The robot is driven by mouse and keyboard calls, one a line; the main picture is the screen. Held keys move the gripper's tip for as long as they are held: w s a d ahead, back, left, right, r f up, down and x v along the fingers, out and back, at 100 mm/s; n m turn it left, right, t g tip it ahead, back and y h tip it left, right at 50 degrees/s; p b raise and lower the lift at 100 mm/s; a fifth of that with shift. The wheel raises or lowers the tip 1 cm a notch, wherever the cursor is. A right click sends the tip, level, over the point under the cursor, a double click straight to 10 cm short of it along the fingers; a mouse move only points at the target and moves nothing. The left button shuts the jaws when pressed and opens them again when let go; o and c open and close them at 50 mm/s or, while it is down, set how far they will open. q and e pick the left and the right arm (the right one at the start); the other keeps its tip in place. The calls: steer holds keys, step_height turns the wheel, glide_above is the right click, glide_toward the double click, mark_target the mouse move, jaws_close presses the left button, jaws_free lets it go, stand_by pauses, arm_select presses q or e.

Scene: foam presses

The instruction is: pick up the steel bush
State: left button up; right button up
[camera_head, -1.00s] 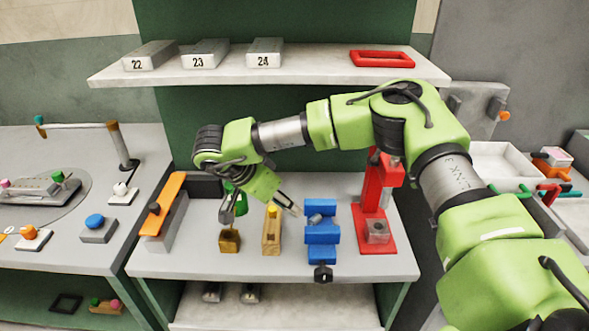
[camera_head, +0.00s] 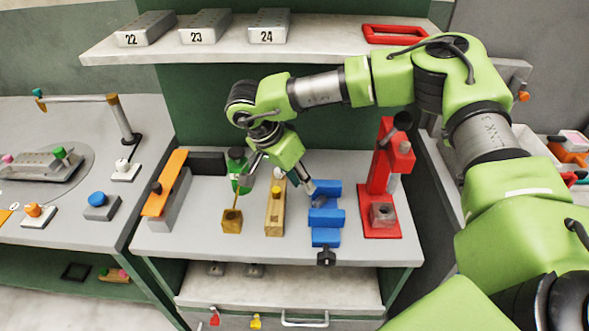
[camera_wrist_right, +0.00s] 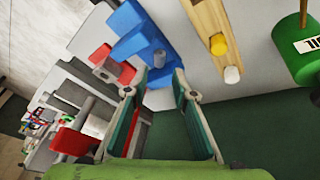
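The steel bush is a small grey cylinder (camera_wrist_right: 159,58) at the blue vise (camera_wrist_right: 135,38) in the right wrist view. In the head view the blue vise (camera_head: 326,236) stands on the middle table, and the bush is hard to make out beside my fingers. My right gripper (camera_head: 280,182) is over the table, just left of and behind the vise. In the right wrist view my right gripper (camera_wrist_right: 160,74) is open and empty, its fingertips on either side of the bush's line of sight. The distance to the bush cannot be told. My left gripper is not in view.
Left of the vise are a wooden block with a yellow peg (camera_head: 275,213), a brass block (camera_head: 232,221), a green bottle (camera_head: 240,178) and an orange-topped stand (camera_head: 168,195). A red press (camera_head: 383,190) stands right. A shelf (camera_head: 330,46) hangs above.

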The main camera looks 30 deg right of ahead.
mark_target(315, 202)
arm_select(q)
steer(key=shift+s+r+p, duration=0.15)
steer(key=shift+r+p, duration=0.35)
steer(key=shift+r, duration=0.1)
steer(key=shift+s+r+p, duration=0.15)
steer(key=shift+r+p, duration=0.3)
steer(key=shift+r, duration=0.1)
arm_select(e)
steer(key=shift+x, duration=4.75)
steer(key=shift+r, duration=0.1)
jaws_close()
steer(key=shift+o, duration=1.4)
jaws_free()
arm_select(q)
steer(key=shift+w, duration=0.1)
arm_select(e)
steer(key=v, duration=1.2)
